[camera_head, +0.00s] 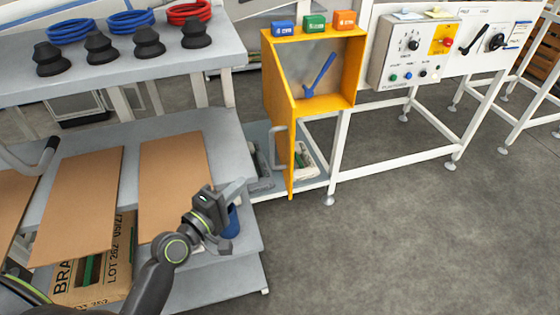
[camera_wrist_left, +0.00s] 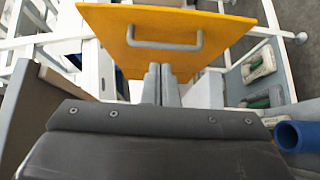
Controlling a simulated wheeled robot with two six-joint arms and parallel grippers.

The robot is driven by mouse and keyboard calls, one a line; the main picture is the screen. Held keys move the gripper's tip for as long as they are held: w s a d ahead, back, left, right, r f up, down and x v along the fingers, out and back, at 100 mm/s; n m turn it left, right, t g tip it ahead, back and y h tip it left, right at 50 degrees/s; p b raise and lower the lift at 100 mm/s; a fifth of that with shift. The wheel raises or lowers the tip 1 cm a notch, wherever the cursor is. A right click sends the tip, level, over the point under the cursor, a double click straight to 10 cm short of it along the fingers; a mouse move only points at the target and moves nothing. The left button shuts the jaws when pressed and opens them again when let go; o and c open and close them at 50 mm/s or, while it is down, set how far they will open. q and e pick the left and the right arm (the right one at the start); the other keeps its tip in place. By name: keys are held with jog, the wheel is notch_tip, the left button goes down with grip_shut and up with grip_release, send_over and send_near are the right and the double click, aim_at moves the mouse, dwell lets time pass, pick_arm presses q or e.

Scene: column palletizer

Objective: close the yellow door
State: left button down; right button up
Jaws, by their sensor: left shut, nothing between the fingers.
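The yellow door (camera_head: 278,115) stands open on the left side of a yellow cabinet (camera_head: 352,75), swung out towards me. Its grey bar handle (camera_head: 279,146) is on the door's outer face. In the left wrist view the door (camera_wrist_left: 120,22) is ahead, with the handle (camera_wrist_left: 165,46) across it. My left gripper (camera_head: 240,186) is shut and empty, left of and nearer than the handle in the head view. Its fingertips (camera_wrist_left: 160,70) show together just below the handle in the wrist view; a gap to the door shows in the head view. My right gripper is not in view.
A blue tool (camera_head: 318,77) is inside the cabinet. Blue, green and orange blocks (camera_head: 314,22) stand on top. A grey shelf rack (camera_head: 215,130) with cardboard sheets (camera_head: 175,175) is at left. A control box (camera_head: 415,50) is at right. Floor at right is clear.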

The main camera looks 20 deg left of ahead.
pick_arm(q)
jog(key=p, duration=0.3)
send_near(289, 152)
jog(key=w, duration=0.5)
jog(key=shift+w+d+f, duration=0.1)
jog(key=shift+w+d, duration=0.1)
jog(key=shift+d, duration=0.25)
jog(key=shift+w+d+f, duration=0.1)
jog(key=shift+w+d, duration=0.15)
jog(key=shift+d, duration=0.15)
